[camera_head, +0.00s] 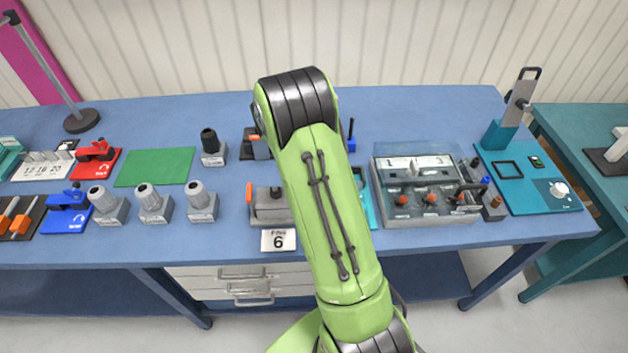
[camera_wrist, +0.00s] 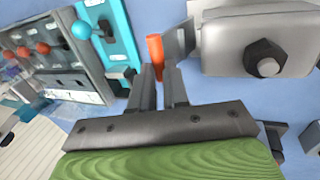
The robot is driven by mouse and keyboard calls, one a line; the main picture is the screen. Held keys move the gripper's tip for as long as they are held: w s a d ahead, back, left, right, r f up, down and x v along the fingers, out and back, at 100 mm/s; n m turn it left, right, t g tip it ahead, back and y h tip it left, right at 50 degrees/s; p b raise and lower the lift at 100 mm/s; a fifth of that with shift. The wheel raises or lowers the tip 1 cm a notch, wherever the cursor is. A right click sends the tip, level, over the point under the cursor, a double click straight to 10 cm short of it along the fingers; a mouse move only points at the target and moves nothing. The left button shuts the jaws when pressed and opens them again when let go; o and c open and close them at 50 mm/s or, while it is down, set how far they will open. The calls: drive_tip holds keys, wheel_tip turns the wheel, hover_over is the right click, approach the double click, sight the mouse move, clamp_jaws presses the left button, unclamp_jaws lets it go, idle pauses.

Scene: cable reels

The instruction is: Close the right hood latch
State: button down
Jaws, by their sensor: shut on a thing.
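The hood is part of a grey block (camera_head: 268,208) on the blue bench, partly hidden by my arm in the head view. An orange lever (camera_head: 249,193) stands at its left side. In the wrist view the grey hood block (camera_wrist: 262,42) with a dark hex nut is at the right. The right latch's orange lever (camera_wrist: 154,48) is beside it, next to a grey metal bracket. My gripper (camera_wrist: 160,72) is shut on this orange lever, which sticks out past the fingertips. My arm hides the gripper and the right latch in the head view.
A teal plate (camera_wrist: 108,30) with a ball-ended part lies beside the gripper. A clear-walled grey box (camera_head: 428,185) with orange knobs stands to the right. Grey cylindrical connectors (camera_head: 201,203) stand to the left. A card marked 6 (camera_head: 278,240) is at the front edge.

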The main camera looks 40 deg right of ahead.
drive_tip(key=shift+w+a+f, duration=0.1)
drive_tip(key=shift+a+f, duration=0.05)
drive_tip(key=shift+a, duration=0.1)
drive_tip(key=c, duration=1.1)
unclamp_jaws()
drive_tip(key=shift+w, duration=0.1)
drive_tip(key=shift+r, duration=0.35)
drive_tip(key=p+v, duration=0.2)
drive_tip(key=v, duration=1.3)
drive_tip(key=shift+a, duration=0.1)
